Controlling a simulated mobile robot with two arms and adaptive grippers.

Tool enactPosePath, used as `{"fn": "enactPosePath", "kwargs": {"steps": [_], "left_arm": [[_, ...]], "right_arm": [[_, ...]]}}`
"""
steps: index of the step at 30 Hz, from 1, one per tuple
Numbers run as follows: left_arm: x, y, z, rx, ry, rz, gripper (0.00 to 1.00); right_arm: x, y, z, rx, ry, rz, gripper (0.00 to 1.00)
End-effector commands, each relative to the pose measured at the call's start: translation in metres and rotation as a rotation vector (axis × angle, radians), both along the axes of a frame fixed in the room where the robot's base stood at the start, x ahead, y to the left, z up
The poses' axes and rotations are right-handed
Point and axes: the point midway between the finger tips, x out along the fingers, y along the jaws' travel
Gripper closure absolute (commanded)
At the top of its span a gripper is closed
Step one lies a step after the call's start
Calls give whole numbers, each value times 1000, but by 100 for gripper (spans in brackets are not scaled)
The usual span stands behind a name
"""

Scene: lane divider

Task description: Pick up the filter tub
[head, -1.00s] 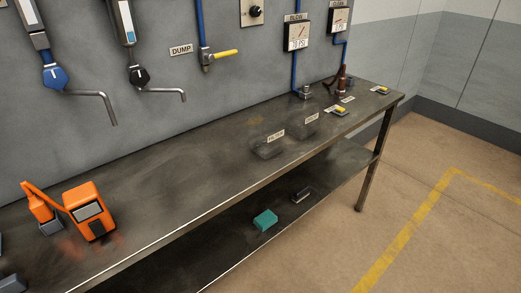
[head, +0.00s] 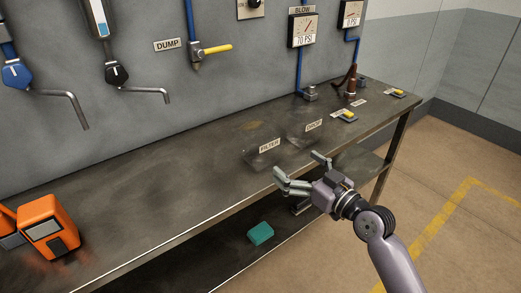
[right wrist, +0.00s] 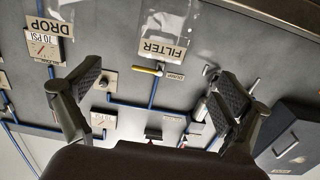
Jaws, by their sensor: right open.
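The filter tub (head: 262,162) is a clear, see-through tub with a white FILTER label, standing on the metal bench near its front edge. It also shows in the right wrist view (right wrist: 165,20), upside down, between and beyond the fingers. My right gripper (head: 299,168) is open and empty by the bench's front edge, to the right of the filter tub and apart from it. Its spread fingers also show in the right wrist view (right wrist: 157,82). My left gripper is in neither view now.
A similar clear tub labelled DROP (head: 303,138) stands close on the right of the filter tub. An orange device (head: 48,228) sits at the bench's left. A teal block (head: 261,233) lies on the lower shelf. The bench middle (head: 175,180) is clear.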

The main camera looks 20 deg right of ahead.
Motion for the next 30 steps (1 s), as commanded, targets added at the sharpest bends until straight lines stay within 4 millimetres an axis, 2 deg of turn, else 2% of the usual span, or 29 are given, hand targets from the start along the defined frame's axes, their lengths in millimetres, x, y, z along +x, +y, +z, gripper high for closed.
{"fn": "enactPosePath", "kwargs": {"steps": [3,10,19,27,30], "left_arm": [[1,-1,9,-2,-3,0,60],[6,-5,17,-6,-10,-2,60],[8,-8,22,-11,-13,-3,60],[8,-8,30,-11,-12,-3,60],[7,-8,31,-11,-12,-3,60]], "right_arm": [[27,10,4,6,-1,-1,5],[70,26,2,4,0,-1,5],[93,35,0,2,2,-1,5],[127,51,-2,2,2,-2,5],[133,53,-3,2,3,-2,5]]}}
